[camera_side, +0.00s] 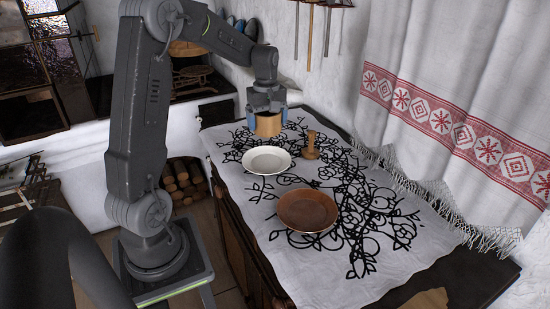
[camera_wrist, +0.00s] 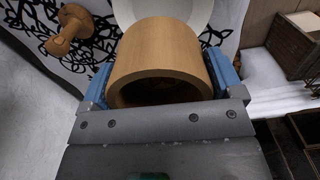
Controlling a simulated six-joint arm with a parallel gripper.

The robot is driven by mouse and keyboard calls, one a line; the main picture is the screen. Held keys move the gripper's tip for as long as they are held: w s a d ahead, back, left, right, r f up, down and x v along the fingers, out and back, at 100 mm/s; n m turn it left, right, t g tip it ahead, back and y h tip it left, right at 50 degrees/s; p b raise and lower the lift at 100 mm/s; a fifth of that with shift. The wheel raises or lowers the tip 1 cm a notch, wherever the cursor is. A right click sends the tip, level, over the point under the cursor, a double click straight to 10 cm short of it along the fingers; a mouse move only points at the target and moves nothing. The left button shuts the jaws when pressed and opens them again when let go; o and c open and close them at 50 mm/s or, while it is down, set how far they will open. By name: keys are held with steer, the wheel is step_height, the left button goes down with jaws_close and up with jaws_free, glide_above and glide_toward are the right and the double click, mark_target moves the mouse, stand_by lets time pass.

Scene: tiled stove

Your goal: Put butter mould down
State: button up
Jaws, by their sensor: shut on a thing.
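The butter mould (camera_side: 268,125) is a light wooden ring-shaped piece, and my gripper (camera_side: 267,113) is shut on it. In the wrist view the mould (camera_wrist: 160,52) sits between the two blue fingers of my gripper (camera_wrist: 160,85), with its hollow opening facing the camera. In the side view the mould is at the far end of the cloth-covered table, behind the white plate. I cannot tell whether its underside touches the cloth.
A white plate (camera_side: 267,160), a wooden stamp-like piece (camera_side: 311,147) and a brown plate (camera_side: 308,211) stand on the patterned cloth (camera_side: 370,270). A curtain (camera_side: 455,90) hangs along the right. The cloth's near end is clear.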

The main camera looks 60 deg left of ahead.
steer(key=s+a, duration=0.5)
steer(key=s, duration=0.5)
glide_above(266, 162)
step_height(266, 162, down, 7)
steer(key=shift+d+r, duration=0.1)
steer(key=shift+r, duration=0.1)
steer(key=shift+f, duration=2.05)
steer(key=shift+f, duration=0.1)
steer(key=o, duration=0.8)
